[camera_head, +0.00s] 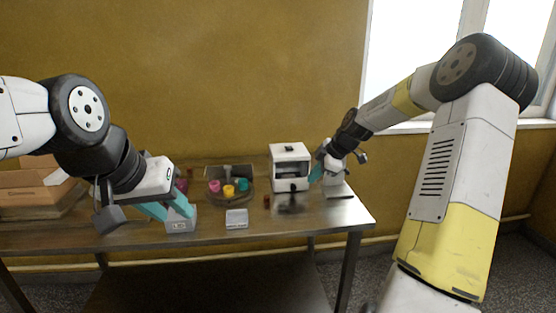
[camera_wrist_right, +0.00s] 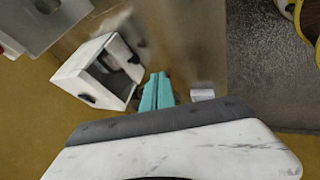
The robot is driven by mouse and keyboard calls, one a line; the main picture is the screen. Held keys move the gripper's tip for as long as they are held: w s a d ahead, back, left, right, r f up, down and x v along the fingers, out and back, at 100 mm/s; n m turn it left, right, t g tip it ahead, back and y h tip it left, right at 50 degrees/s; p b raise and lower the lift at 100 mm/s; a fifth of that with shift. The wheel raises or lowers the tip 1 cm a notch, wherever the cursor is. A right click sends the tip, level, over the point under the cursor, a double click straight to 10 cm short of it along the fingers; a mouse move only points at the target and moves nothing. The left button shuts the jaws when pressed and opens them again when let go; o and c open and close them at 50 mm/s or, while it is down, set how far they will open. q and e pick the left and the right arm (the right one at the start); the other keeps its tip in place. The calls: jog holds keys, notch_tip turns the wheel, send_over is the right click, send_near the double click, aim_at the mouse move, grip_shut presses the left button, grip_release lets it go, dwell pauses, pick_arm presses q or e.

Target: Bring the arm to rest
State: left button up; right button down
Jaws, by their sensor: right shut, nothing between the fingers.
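My right gripper (camera_head: 315,174) is at the right part of the table, beside the white machine (camera_head: 290,168). In the right wrist view its teal fingers (camera_wrist_right: 157,92) lie side by side, shut with nothing between them. The white machine (camera_wrist_right: 104,70) shows there to the left of the fingers, with its dark opening visible. My left gripper (camera_head: 170,207) has its teal fingers apart at the left of the table, by a small grey labelled bin (camera_head: 181,225). The fingers partly hide the bin, and I cannot tell if they touch it.
The metal table (camera_head: 270,222) carries a round dark tray (camera_head: 232,200) with several coloured pieces and a small whitish box (camera_head: 237,219). Cardboard boxes (camera_head: 38,190) stand at the left end. A window (camera_head: 400,40) is at the right.

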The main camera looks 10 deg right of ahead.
jog(key=s+a+r+m, duration=0.2)
jog(key=s+r+m, duration=0.2)
jog(key=s, duration=0.7)
jog(key=s+a+r+m+h, duration=0.1)
jog(key=s+r+m, duration=0.4)
jog(key=s, duration=0.7)
jog(key=s+a+r+m+t+h, duration=0.1)
jog(key=s+a+r+m, duration=0.2)
jog(key=s, duration=0.8)
jog(key=r+m, duration=0.2)
jog(key=m, duration=0.2)
jog(key=shift+s, duration=0.4)
